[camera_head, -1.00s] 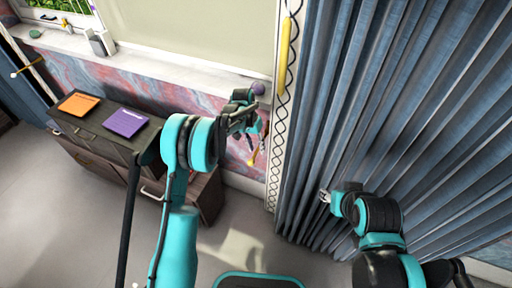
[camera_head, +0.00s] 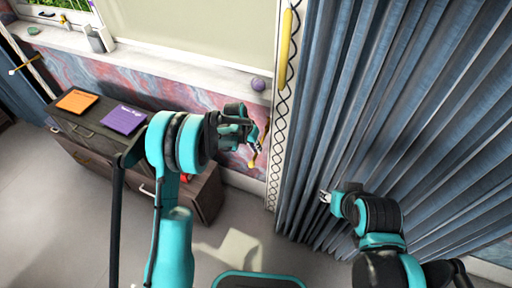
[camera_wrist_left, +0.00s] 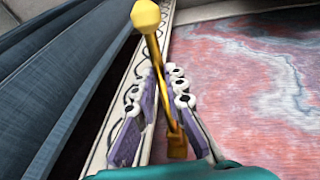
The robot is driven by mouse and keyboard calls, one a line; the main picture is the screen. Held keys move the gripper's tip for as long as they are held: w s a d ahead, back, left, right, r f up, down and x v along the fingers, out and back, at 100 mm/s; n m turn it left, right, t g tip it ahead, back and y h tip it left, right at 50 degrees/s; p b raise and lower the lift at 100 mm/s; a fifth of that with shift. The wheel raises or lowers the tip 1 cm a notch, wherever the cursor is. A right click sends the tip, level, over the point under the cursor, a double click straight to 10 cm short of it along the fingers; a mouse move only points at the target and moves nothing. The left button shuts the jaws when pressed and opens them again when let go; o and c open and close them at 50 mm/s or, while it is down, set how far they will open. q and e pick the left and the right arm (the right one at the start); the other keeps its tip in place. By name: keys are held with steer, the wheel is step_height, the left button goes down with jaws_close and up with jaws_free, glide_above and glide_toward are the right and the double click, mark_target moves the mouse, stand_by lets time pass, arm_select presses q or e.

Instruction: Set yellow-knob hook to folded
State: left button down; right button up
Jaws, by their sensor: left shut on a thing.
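The yellow-knob hook (camera_head: 251,163) is at the wall beside the patterned trim, its knob hanging low in the head view. In the left wrist view the golden hook (camera_wrist_left: 161,62) runs up between the fingers, with its faceted knob at the top and its base near the palm. My left gripper (camera_head: 254,131) is at the hook, above the knob in the head view, its purple-padded fingers (camera_wrist_left: 162,97) closed around the shaft. My right gripper (camera_head: 324,196) is in front of the curtain, apart from the hook; its fingers are too small to judge.
The blue curtain (camera_head: 400,110) hangs close to the right of the hook. A dark cabinet (camera_head: 100,137) with an orange item (camera_head: 77,101) and a purple item (camera_head: 124,119) stands left. Floor is free in front.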

arm_select(q)
step_height(320, 180, down, 2)
steer(key=shift+w+f+t+h+b, duration=0.15)
steer(key=shift+t+h+b, duration=0.25)
steer(key=shift+t+b, duration=0.45)
steer(key=shift+w+d+f+m+t+h, duration=0.1)
steer(key=shift+w+f+m+t+h, duration=0.05)
steer(key=shift+f+t, duration=0.4)
steer(key=shift+w+f+m+t+h, duration=0.15)
steer(key=shift+f+t, duration=0.2)
steer(key=shift+t, duration=0.25)
steer(key=c, duration=1.6)
jaws_free()
steer(key=shift+o, duration=0.2)
steer(key=v, duration=1.2)
